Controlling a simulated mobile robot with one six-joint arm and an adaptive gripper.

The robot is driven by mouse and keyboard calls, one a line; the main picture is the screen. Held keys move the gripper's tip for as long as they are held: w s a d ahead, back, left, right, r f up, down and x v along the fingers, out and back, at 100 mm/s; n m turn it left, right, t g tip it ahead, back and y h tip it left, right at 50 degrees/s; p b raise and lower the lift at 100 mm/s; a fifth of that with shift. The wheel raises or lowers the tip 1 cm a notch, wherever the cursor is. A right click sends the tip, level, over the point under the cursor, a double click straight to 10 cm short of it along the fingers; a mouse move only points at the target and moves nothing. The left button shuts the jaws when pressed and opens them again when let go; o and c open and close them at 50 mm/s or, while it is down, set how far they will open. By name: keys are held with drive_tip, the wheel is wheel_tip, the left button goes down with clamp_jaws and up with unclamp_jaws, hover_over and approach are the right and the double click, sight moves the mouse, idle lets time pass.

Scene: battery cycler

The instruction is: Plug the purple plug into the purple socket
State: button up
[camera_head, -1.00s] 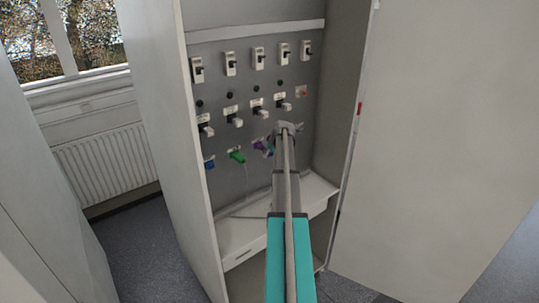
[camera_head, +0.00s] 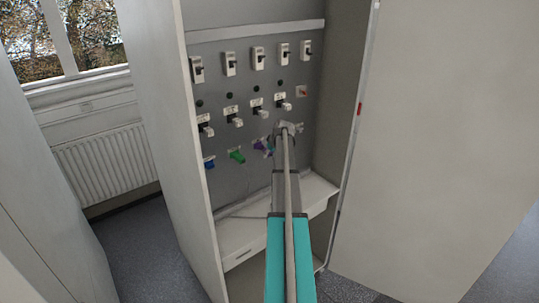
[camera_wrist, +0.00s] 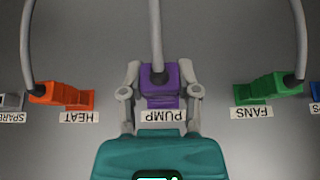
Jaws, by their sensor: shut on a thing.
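The purple plug (camera_wrist: 158,75) with its grey cable is in the middle of the wrist view. My gripper (camera_wrist: 160,88) is shut on it, one finger on each side. The purple socket (camera_wrist: 160,101), above the upside-down PUMP label, lines up with the plug and seems to touch it; how deep the plug sits cannot be told. In the head view purple (camera_head: 259,144) shows at the panel beside my gripper (camera_head: 268,146), and my arm hides part of that area.
An orange plug (camera_wrist: 45,92) at HEAT and a green plug (camera_wrist: 278,88) at FANS flank my gripper, with cables. The green plug (camera_head: 237,156) and a blue one (camera_head: 209,163) also show in the head view. Switches (camera_head: 257,60) line the panel above. A white ledge (camera_head: 245,235) lies below.

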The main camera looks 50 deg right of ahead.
drive_tip(key=shift+w+d, duration=0.2)
drive_tip(key=shift+w, duration=0.55)
drive_tip(key=shift+w+d, duration=0.15)
drive_tip(key=shift+w, duration=0.55)
idle(2.8)
drive_tip(key=o, duration=0.9)
drive_tip(key=shift+o, duration=0.2)
drive_tip(key=shift+s, duration=0.1)
drive_tip(key=shift+s+a, duration=0.25)
drive_tip(key=shift+s, duration=0.55)
drive_tip(key=shift+s+a, duration=0.2)
drive_tip(key=shift+s, duration=0.6)
drive_tip(key=s+a, duration=0.2)
drive_tip(key=s, duration=0.4)
drive_tip(key=w+a, duration=0.5)
drive_tip(key=a, duration=0.7)
drive_tip(key=w+a, duration=0.5)
drive_tip(key=a, duration=0.6)
drive_tip(key=shift+a, duration=0.35)
